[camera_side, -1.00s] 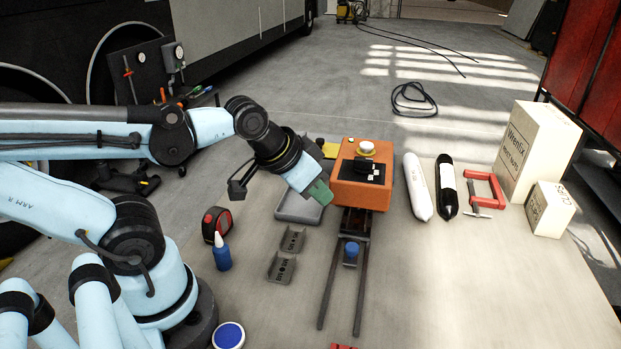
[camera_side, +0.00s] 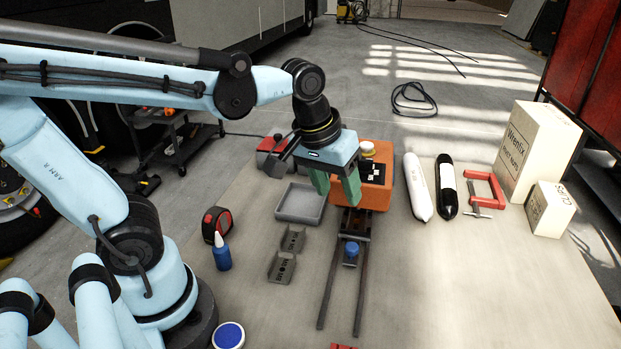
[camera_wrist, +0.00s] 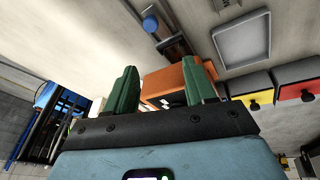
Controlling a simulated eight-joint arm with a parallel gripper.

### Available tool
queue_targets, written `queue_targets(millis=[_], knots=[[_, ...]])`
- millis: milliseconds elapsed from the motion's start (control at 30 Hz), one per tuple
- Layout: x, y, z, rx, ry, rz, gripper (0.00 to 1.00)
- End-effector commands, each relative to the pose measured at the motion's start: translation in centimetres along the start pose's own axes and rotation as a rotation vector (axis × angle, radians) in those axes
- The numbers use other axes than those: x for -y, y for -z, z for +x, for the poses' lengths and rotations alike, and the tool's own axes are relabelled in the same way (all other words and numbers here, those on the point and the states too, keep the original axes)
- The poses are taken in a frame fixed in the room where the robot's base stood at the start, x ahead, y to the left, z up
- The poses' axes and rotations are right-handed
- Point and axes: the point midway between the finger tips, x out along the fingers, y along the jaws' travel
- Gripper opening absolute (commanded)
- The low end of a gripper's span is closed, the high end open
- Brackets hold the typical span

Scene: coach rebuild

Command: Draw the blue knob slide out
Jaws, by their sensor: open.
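The blue knob (camera_side: 351,249) stands on a dark slide (camera_side: 352,264) between two long rails (camera_side: 328,283) that run forward from the orange box (camera_side: 376,190). In the wrist view the blue knob (camera_wrist: 150,23) is at the top, beyond my fingertips. My gripper (camera_side: 338,201) has green fingers, apart and empty, in front of the orange box and above the back end of the rails. The knob is apart from the fingers, nearer the front of the table. In the wrist view my gripper (camera_wrist: 160,78) shows the gap between its fingers, with part of the orange box (camera_wrist: 165,82) behind.
A grey tray (camera_side: 300,203), two small grey brackets (camera_side: 281,267), a tape measure (camera_side: 217,221) and a blue bottle (camera_side: 222,256) lie left of the rails. A white cylinder (camera_side: 418,188), a black cylinder (camera_side: 447,188) and a red clamp (camera_side: 484,190) lie right. The table front right is clear.

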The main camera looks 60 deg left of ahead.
Motion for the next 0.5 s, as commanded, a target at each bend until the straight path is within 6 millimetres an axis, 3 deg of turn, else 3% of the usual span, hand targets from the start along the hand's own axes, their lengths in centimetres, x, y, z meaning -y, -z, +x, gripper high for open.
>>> queue_targets(millis=[233,500], knots=[[-2.3,1.3,0.5,0.189,0.118,-0.274,0.55],[-3.2,1.5,1.0,0.256,0.192,-0.398,0.55]])
